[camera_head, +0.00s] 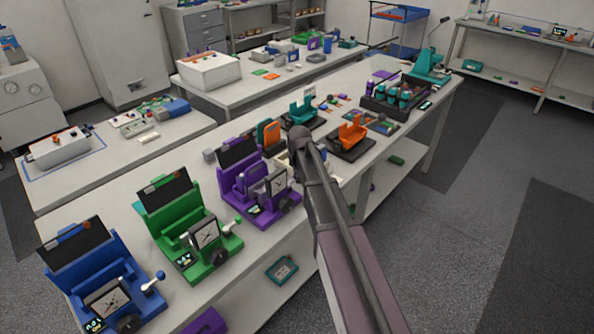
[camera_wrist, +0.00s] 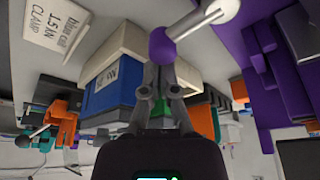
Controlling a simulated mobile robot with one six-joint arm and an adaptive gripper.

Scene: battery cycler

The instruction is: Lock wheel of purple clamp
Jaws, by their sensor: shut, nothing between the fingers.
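The purple clamp (camera_head: 240,190) stands on the near bench between the green clamp and the orange parts, with a screen panel at its back and a dial on its front. A dark round wheel (camera_head: 284,205) sits low at its front right. In the wrist view purple clamp parts (camera_wrist: 265,75) fill the right side. A pale lever (camera_wrist: 205,18) with a purple ball knob (camera_wrist: 162,46) lies just beyond my fingertips. My gripper (camera_wrist: 161,92) is shut and empty, its tips close to the knob; contact cannot be told. In the head view my arm hides the gripper.
The green clamp (camera_head: 180,215) and blue clamp (camera_head: 85,270) stand to the left on the same bench. An orange holder (camera_head: 350,135) stands to the right. A white-and-blue box (camera_wrist: 108,88) and a printed card (camera_wrist: 55,25) are near my fingers. The floor at right is clear.

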